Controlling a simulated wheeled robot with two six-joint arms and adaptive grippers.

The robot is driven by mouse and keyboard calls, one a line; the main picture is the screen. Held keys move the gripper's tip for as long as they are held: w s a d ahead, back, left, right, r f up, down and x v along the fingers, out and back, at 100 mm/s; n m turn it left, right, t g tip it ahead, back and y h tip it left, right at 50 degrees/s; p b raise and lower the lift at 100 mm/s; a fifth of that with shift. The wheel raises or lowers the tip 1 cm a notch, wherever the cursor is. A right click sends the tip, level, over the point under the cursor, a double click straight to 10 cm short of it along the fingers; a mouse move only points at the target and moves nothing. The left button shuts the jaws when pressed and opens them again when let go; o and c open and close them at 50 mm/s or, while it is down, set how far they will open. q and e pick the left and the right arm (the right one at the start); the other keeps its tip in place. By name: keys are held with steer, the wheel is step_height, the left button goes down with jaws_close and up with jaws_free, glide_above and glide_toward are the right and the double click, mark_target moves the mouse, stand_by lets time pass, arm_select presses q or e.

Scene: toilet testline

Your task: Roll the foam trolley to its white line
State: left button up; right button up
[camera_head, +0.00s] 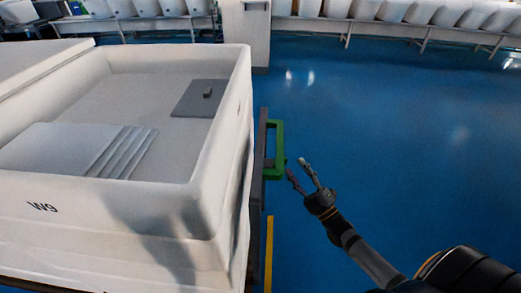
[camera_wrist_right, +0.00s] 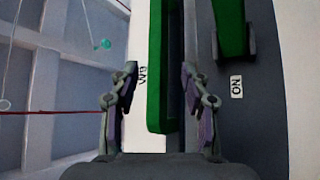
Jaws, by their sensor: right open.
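The foam trolley (camera_head: 215,195) is a large white tub marked W9 at the left of the head view, with pale and grey slabs inside. A green handle (camera_head: 278,150) stands out from its right side. My right gripper (camera_head: 303,168) is open and empty just right of the handle, pointing at it. In the right wrist view the green handle bar (camera_wrist_right: 162,70) shows between the two open fingers (camera_wrist_right: 158,85); contact cannot be told. My left gripper is not in view. I see no white line on the floor.
A yellow floor stripe (camera_head: 268,250) runs beside the trolley. Blue floor (camera_head: 400,130) is open to the right. A white pillar (camera_head: 246,35) and benches with several white basins (camera_head: 400,10) stand at the back. A second green bar (camera_wrist_right: 231,25) shows in the wrist view.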

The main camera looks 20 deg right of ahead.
mark_target(280, 145)
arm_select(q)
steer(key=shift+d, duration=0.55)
arm_select(e)
steer(key=x, duration=1)
steer(key=shift+w+d+r, duration=0.1)
steer(key=shift+w, duration=0.1)
steer(key=shift+c, duration=0.4)
jaws_close()
